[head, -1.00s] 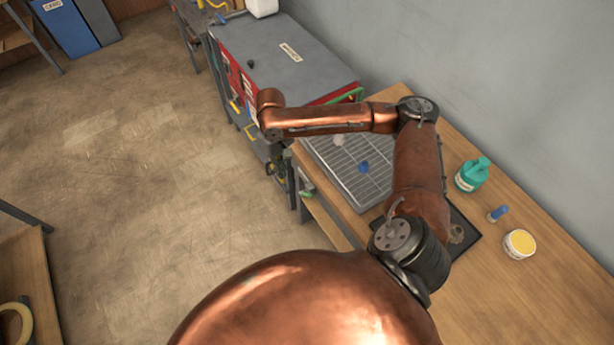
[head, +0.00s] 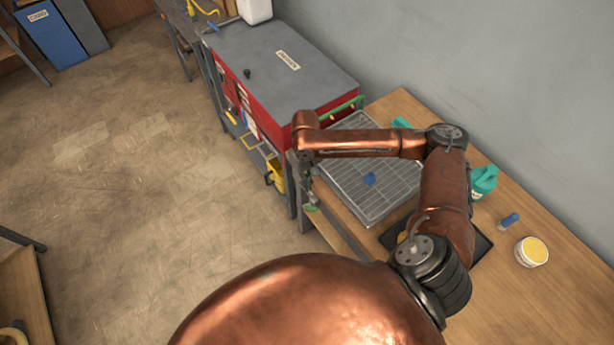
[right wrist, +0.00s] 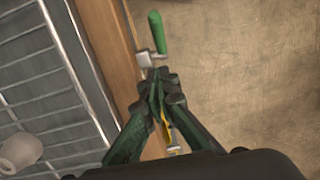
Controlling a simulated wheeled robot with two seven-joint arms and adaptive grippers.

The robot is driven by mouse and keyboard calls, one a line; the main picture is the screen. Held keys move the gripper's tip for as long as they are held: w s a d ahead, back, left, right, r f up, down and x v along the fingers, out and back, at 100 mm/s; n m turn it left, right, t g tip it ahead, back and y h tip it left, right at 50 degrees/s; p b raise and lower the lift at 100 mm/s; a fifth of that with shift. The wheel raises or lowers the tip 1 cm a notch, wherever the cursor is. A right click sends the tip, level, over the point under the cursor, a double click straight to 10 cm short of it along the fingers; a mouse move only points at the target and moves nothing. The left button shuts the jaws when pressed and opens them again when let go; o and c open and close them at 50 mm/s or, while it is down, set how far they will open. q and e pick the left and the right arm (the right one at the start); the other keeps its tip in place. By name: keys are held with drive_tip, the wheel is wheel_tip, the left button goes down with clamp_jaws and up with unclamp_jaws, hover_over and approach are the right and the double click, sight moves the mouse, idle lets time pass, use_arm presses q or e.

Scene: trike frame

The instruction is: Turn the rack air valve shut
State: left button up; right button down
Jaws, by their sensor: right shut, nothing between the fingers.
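The rack air valve shows in the right wrist view as a green lever (right wrist: 157,32) on a small metal body (right wrist: 150,58) at the bench's wooden edge. The lever lies roughly along that edge. In the head view its green handle (head: 311,208) shows small at the bench's front edge. My right gripper (right wrist: 158,82) is shut and empty, its fingertips just below the valve body in the wrist picture; I cannot tell whether they touch it. In the head view the right gripper (head: 308,186) is small and partly hidden under my wrist. My left gripper is not in view.
A wire rack tray (head: 350,200) with a blue item (head: 369,179) lies on the bench beside the valve. A red cabinet (head: 270,100) stands behind. A teal bottle (head: 484,182), a blue-capped item (head: 509,221) and a yellow-topped tub (head: 531,251) stand right. The floor at left is open.

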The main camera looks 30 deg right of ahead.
sight(310, 209)
drive_tip(key=s+f, duration=0.2)
drive_tip(key=f, duration=0.1)
drive_tip(key=s+f, duration=0.1)
drive_tip(key=shift+s+a+f, duration=0.25)
drive_tip(key=shift+a, duration=0.05)
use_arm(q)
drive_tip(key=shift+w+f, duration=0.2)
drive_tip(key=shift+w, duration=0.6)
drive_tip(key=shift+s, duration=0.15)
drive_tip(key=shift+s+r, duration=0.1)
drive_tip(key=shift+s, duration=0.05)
use_arm(e)
drive_tip(key=shift+w+a, duration=0.1)
